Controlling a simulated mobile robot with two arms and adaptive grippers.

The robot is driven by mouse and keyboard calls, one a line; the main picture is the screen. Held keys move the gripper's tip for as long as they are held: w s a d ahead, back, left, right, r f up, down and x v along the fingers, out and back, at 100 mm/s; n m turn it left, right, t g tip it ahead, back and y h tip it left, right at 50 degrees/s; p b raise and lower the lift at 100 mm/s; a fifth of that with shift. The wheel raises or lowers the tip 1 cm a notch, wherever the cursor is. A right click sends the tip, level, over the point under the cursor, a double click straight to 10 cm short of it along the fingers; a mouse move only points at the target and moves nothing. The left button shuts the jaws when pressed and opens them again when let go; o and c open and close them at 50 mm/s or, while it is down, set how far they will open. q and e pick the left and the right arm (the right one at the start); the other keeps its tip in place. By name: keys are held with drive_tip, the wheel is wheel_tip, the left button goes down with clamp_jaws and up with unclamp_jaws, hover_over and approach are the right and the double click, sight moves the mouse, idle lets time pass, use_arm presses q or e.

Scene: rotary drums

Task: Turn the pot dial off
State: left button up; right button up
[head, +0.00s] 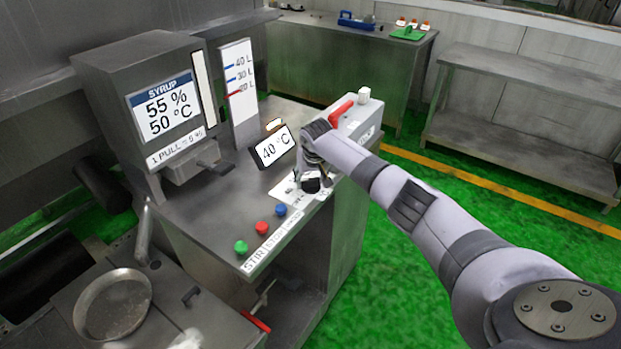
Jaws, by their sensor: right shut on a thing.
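The pot dial (311,186) is a small dark knob on a white label plate (286,189) on top of the steel cabinet (225,215). My right gripper (312,180) reaches down over it from the right and is shut on it. The fingers and wrist cover most of the dial, so its pointer and setting cannot be read. A small display (273,148) behind it reads 40 °C. My left gripper is not in view.
Green (241,247), red (262,227) and blue (281,210) buttons line the cabinet's front edge. A syrup dispenser (160,105) stands at the left. A grey box with a red lever (341,111) is behind my wrist. A round pan (112,303) is at lower left.

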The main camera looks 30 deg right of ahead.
drive_tip(key=shift+c, duration=0.6)
drive_tip(key=shift+n+y, duration=0.4)
drive_tip(key=shift+n, duration=0.4)
drive_tip(key=shift+d+n+t+y, duration=0.15)
drive_tip(key=shift+n+t+y, duration=0.25)
drive_tip(key=shift+n, duration=0.8)
drive_tip(key=shift+s+f+n+y+b, duration=0.15)
drive_tip(key=shift+n+y+b, duration=0.35)
drive_tip(key=shift+n+b, duration=0.5)
drive_tip(key=shift+d+n+g+y+b, duration=0.15)
drive_tip(key=shift+n+y+b, duration=0.2)
drive_tip(key=shift+n, duration=0.35)
drive_tip(key=shift+a+n+g+y+b, duration=0.15)
drive_tip(key=shift+n+b, duration=0.25)
drive_tip(key=shift+n, duration=0.3)
drive_tip(key=shift+d, duration=0.1)
